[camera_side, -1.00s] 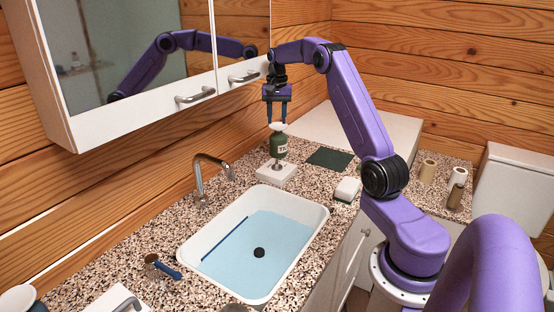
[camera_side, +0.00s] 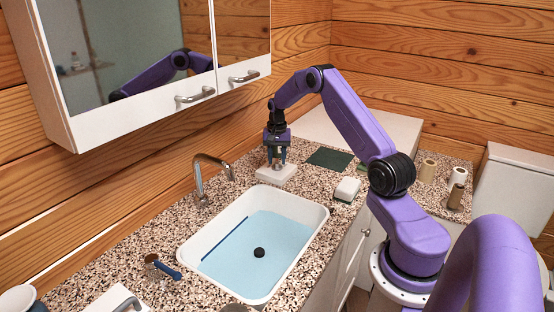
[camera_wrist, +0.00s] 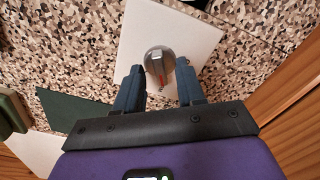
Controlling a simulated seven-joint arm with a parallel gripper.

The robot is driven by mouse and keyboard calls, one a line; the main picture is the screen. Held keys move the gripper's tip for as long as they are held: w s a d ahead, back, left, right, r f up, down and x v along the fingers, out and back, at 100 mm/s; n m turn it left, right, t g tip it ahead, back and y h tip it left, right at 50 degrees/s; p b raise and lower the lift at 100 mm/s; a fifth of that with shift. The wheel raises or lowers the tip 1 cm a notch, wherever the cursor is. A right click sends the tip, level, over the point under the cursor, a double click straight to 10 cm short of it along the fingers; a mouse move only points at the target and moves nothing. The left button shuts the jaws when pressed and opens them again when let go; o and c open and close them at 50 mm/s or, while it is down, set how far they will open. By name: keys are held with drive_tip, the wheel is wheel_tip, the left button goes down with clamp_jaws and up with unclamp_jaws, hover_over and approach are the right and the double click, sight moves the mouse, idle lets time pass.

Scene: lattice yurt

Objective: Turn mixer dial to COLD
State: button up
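The mixer dial (camera_wrist: 158,58) is a rounded grey metal knob with a red mark, standing on a white plate (camera_wrist: 185,35). In the side view the plate (camera_side: 290,176) lies behind the sink, and the dial is mostly hidden by the fingers. My gripper (camera_side: 276,164) points down over the plate. In the wrist view my gripper (camera_wrist: 160,66) is open, one blue finger on each side of the dial, with narrow gaps showing. The red mark faces the gripper body. No COLD lettering is readable.
The water-filled sink (camera_side: 318,214) and faucet (camera_side: 199,180) are in front of the plate. A dark green mat (camera_side: 330,158) and a white-and-green sponge (camera_side: 347,189) lie to its right. A mirror cabinet (camera_side: 150,110) hangs above left. A blue-handled item (camera_side: 163,267) lies front left.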

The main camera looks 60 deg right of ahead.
drive_tip(key=shift+f, duration=0.35)
clamp_jaws()
drive_tip(key=n, duration=0.6)
drive_tip(key=shift+n, duration=0.3)
drive_tip(key=n, duration=0.5)
drive_tip(key=shift+n, duration=0.3)
idle(0.4)
